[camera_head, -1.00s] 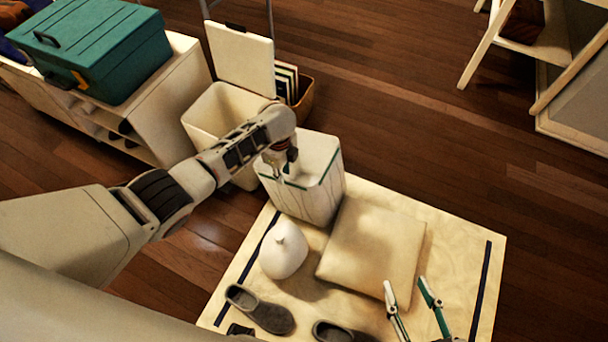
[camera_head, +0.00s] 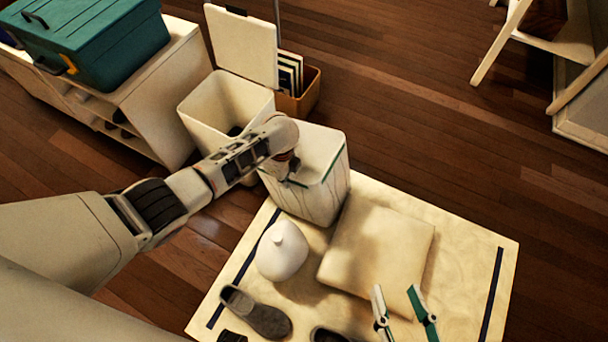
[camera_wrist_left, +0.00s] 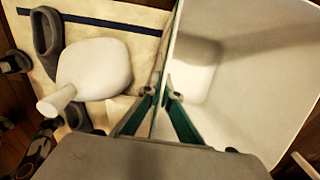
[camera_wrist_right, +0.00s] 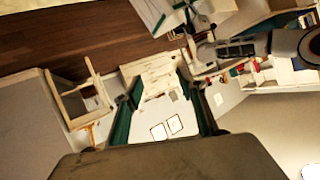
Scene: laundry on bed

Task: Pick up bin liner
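The bin liner (camera_head: 313,196) seems to be the white, open-topped container with a green rim. It stands upright on the pale mat in the head view, and the left wrist view looks down into it (camera_wrist_left: 240,85). My left gripper (camera_head: 292,172) is at its near rim. In the left wrist view my left gripper's fingers (camera_wrist_left: 161,93) lie on either side of the thin wall, fairly close together. Whether both touch it is unclear. My right gripper (camera_head: 399,299) is open and empty over the mat, and its spread fingers (camera_wrist_right: 162,95) show in the right wrist view.
A white bin (camera_head: 205,125) with its lid raised stands just behind. A white vase (camera_head: 282,255), a cushion (camera_head: 375,245) and grey shoes (camera_head: 255,312) lie on the mat (camera_head: 465,235). A low shelf (camera_head: 185,75) bears a teal box (camera_head: 95,45).

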